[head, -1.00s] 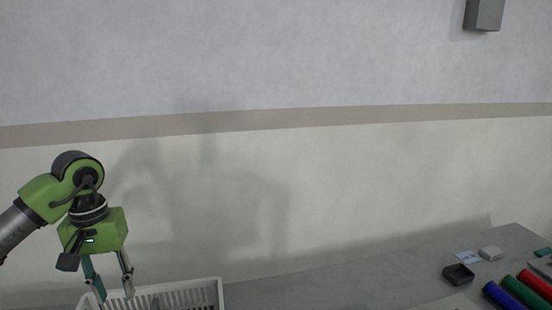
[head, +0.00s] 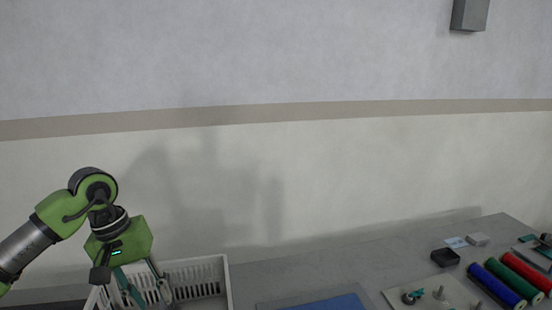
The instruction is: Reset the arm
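My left gripper (head: 147,285) is at the lower left of the head view, pointing down. Its two fingers are apart, one on each side of a gap, and I see nothing between them. The fingers are in front of or inside the white slatted basket (head: 229,283); I cannot tell which. The fingertips are close to the bottom edge of the picture. My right gripper is not in the head view.
A grey table (head: 300,272) runs along the wall. On its right are blue (head: 497,285), green (head: 510,278) and red (head: 526,271) rolls, a black box (head: 445,257), a small white block (head: 478,239) and a pale plate (head: 432,293) with small parts. A blue mat (head: 333,302) lies in the middle.

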